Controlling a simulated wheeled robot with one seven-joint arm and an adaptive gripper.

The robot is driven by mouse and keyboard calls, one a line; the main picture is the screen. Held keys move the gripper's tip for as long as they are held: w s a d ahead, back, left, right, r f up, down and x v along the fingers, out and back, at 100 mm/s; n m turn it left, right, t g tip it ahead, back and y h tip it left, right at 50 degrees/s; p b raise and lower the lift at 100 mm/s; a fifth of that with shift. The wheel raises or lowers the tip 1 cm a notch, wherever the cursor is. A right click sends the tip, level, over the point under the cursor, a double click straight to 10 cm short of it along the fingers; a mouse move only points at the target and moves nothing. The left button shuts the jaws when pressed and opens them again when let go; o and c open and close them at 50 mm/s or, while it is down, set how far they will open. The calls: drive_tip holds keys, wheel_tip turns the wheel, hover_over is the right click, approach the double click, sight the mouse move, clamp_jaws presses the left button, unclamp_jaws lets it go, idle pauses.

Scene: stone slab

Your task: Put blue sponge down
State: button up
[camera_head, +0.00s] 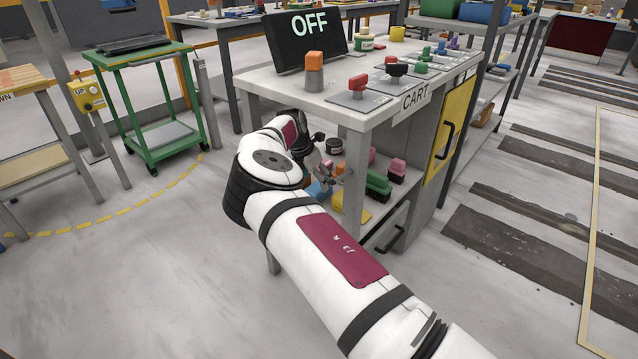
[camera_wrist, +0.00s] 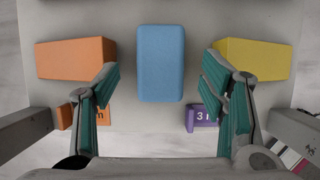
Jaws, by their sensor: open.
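The blue sponge (camera_wrist: 160,63) lies on a pale grey surface in the wrist view, upper middle, between an orange block and a yellow block. A blue patch (camera_head: 318,189) on the cart's lower shelf shows in the head view, partly hidden by my arm. My gripper (camera_wrist: 164,100) is open, its two green-padded fingers wide apart. The sponge lies beyond and between the fingertips, with clear gaps to both, and nothing is held. In the head view my gripper (camera_head: 322,176) reaches in under the cart's top, mostly hidden by my wrist.
The orange block (camera_wrist: 75,58) and yellow block (camera_wrist: 252,58) flank the sponge. The cart top (camera_head: 300,89) overhangs the shelf, with a leg (camera_head: 353,185) beside my gripper.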

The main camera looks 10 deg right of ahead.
drive_tip(key=s+a+p, duration=0.3)
drive_tip(key=s+a, duration=0.4)
drive_tip(key=a, duration=0.2)
drive_tip(key=shift+a+f, duration=0.15)
drive_tip(key=shift+a, duration=0.15)
